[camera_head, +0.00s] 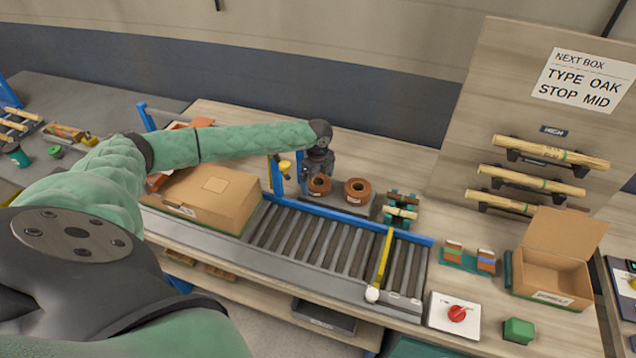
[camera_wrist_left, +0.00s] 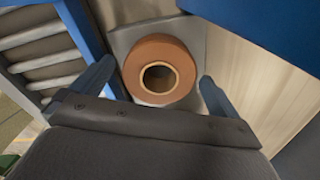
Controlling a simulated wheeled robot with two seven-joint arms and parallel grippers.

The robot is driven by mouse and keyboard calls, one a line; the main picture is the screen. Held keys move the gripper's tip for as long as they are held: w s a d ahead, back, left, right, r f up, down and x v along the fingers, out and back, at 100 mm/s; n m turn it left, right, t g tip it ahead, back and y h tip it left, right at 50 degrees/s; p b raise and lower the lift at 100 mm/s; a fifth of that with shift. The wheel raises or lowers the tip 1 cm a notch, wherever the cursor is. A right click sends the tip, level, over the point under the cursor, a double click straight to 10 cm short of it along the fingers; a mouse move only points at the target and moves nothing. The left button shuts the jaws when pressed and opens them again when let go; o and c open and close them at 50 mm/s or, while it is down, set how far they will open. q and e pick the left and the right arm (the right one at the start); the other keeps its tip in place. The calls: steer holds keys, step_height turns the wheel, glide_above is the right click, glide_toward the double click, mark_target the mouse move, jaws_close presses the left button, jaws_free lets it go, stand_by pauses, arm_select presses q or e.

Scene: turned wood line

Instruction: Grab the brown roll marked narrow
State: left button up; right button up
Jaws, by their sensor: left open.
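Two brown rolls stand side by side on a dark tray (camera_head: 338,207) behind the conveyor: a left roll (camera_head: 319,185) and a right roll (camera_head: 357,191). Both have small pale labels, too small to read, so I cannot tell which is marked narrow. My left gripper (camera_head: 318,170) is open, right over the left roll. In the left wrist view one brown roll (camera_wrist_left: 142,62) with a pale core lies between the two spread fingers (camera_wrist_left: 154,80), with a gap on each side. My right gripper is not in view.
A roller conveyor (camera_head: 310,242) with a blue rail runs in front of the tray, with a yellow bar (camera_head: 385,258) across it. A closed cardboard box (camera_head: 208,197) sits at its left end. A small green rack (camera_head: 402,210) stands right of the rolls. An open box (camera_head: 552,275) is farther right.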

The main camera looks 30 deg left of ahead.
arm_select(q)
steer(key=shift+d, duration=0.1)
steer(key=c, duration=1)
